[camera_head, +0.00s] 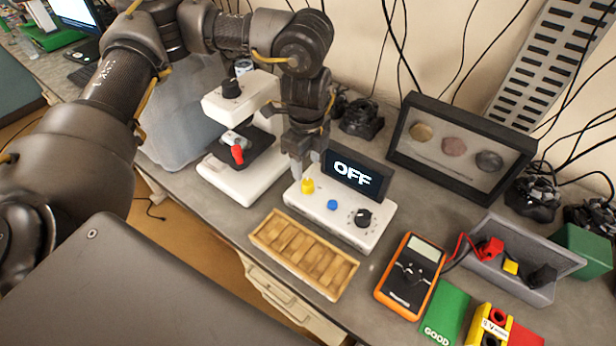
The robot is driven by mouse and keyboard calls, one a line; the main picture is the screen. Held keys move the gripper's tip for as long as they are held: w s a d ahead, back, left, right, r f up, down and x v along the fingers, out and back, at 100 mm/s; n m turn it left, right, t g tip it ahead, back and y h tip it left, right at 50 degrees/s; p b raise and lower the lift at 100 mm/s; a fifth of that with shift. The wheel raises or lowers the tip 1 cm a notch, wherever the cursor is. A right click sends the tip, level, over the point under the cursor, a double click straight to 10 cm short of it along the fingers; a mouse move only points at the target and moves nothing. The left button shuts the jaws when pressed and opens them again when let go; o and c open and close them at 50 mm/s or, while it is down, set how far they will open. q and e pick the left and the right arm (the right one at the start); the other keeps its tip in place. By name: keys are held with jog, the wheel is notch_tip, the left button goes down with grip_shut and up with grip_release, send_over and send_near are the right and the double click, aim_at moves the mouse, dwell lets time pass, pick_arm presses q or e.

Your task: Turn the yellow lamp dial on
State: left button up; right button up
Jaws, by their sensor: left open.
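The yellow lamp dial (307,186) is a small knob on the left end of a white control box (345,228). The dark display (357,174) at the back of the box reads OFF. A blue knob (332,205) and a larger black knob (362,217) sit to the right of the yellow dial. My left gripper (306,168) points down just behind and above the yellow dial, with its jaws open. I cannot tell whether a finger touches the dial. My right gripper is out of view.
A white microscope-like device (240,175) with a red lever stands left of the box. A wooden tray (303,255) lies in front. An orange multimeter (410,276), a grey bin (520,262) and a green GOOD block (447,310) are right. A framed case (460,145) stands behind.

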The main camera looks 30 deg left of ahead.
aim_at(307, 182)
pick_arm(q)
notch_tip(307, 182, down, 6)
jog(key=shift+d+r+p, duration=0.15)
jog(key=shift+p, duration=0.15)
jog(key=shift+w+f, duration=0.1)
jog(key=shift+f, duration=0.45)
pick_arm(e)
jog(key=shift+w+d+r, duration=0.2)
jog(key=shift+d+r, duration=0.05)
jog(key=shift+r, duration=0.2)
pick_arm(q)
jog(key=c, duration=1)
jog(key=shift+o, duration=0.2)
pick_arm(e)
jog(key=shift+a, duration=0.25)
